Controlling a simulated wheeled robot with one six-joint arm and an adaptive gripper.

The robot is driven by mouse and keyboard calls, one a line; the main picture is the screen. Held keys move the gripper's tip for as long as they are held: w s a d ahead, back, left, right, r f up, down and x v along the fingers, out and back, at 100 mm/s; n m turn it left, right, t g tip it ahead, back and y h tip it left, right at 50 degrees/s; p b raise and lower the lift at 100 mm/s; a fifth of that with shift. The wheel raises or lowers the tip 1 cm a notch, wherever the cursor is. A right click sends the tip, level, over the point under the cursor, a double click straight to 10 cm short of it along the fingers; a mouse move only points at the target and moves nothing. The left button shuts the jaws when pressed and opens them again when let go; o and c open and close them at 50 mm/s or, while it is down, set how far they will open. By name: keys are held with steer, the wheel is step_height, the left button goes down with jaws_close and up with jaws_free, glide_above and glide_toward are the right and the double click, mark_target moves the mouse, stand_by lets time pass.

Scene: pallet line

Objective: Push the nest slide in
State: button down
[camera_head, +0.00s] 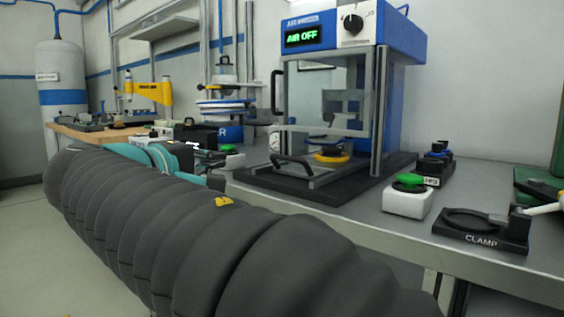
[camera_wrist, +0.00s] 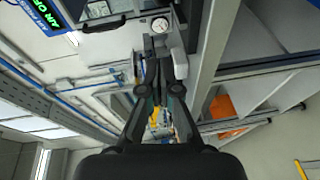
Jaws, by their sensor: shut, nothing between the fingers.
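The nest slide (camera_head: 290,166) is at the bottom of the blue press (camera_head: 335,35) in the head view. Its dark handle and metal side rails show at the press's front left, and a yellow round nest (camera_head: 332,157) sits further in, under the press head. How far out the slide stands is hard to tell. In the wrist view my gripper (camera_wrist: 157,60) has its dark fingers together, with nothing seen between them. A black bar handle (camera_wrist: 103,24) shows up and left of the fingertips; which handle it is, I cannot tell. The fingertips are not clear in the head view.
The press display reads AIR OFF. A white box with a green button (camera_head: 407,196) and a black CLAMP fixture (camera_head: 482,230) stand right of the press. A round gauge (camera_wrist: 160,25) is near the fingertips. My dark-sleeved arm covers the bench's front left.

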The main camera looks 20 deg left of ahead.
steer(key=w+d, duration=0.1)
steer(key=w, duration=0.2)
steer(key=w+d+f, duration=0.1)
steer(key=w, duration=0.3)
steer(key=w+d+b, duration=0.1)
steer(key=w, duration=0.3)
steer(key=shift+d+f, duration=0.2)
steer(key=shift+d, duration=0.1)
steer(key=shift+w+d, duration=0.35)
